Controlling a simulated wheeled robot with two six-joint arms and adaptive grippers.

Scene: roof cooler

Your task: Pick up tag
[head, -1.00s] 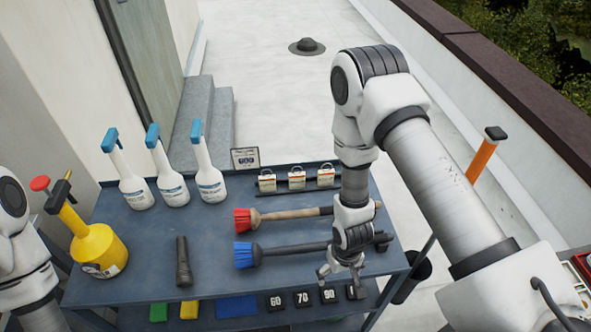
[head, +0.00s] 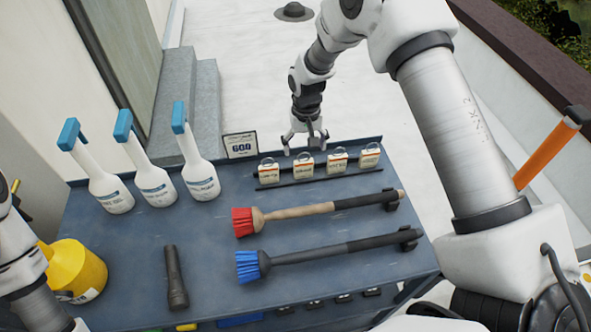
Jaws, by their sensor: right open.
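Several small white tags with wire loops and orange and dark print stand in a row on a dark rack (head: 318,176) at the back right of the blue table. They are the far left tag (head: 269,171), the second tag (head: 303,167), the third tag (head: 337,160) and the far right tag (head: 370,155). My right gripper (head: 304,150) is open and points down just behind and above the second tag, with nothing visible between its fingers. Whether it touches a loop cannot be told. My left arm shows at the left edge, but its gripper is out of view.
A sign reading 600 (head: 241,145) stands left of the rack. A red brush (head: 244,221) and a blue brush (head: 250,266) lie in front. White spray bottles (head: 153,178), a dark flashlight (head: 176,280) and a yellow sprayer (head: 78,270) occupy the left of the table (head: 215,285).

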